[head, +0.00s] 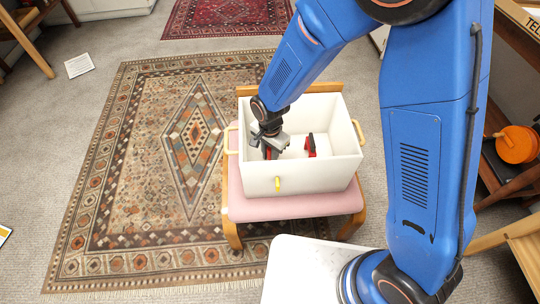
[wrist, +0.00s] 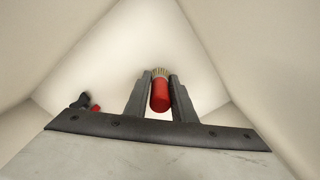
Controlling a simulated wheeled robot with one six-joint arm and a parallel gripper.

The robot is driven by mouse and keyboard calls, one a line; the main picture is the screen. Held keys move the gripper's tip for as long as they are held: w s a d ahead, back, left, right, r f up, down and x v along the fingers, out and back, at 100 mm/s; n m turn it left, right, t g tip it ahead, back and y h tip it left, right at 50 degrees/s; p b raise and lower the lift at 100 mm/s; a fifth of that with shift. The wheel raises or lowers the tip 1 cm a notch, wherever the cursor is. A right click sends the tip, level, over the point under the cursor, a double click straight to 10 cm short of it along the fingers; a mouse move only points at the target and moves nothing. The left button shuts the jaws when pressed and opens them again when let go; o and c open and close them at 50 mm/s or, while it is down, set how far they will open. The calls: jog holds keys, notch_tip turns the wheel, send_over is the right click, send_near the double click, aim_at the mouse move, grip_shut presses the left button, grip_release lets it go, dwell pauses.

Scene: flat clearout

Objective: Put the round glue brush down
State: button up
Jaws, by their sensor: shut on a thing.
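The round glue brush (wrist: 160,97) has a red handle and pale bristles at its tip. My gripper (wrist: 160,88) is shut on it, one finger on each side. In the head view my gripper (head: 270,143) reaches down inside a white crate (head: 315,180) near its left wall, and a bit of red shows below the fingers. I cannot tell whether the brush touches the crate floor.
A red and black object (head: 310,145) is in the crate, right of my gripper. The crate has yellow handles and stands on a pink-seated chair (head: 245,208). A patterned rug (head: 150,150) lies to the left. An orange round object (head: 515,145) is on a shelf at right.

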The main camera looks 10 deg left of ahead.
jog(key=shift+c, duration=0.2)
jog(key=o, duration=1.1)
jog(key=shift+c, duration=0.2)
notch_tip(320, 180, up, 11)
jog(key=shift+f, duration=0.15)
jog(key=shift+r, duration=0.7)
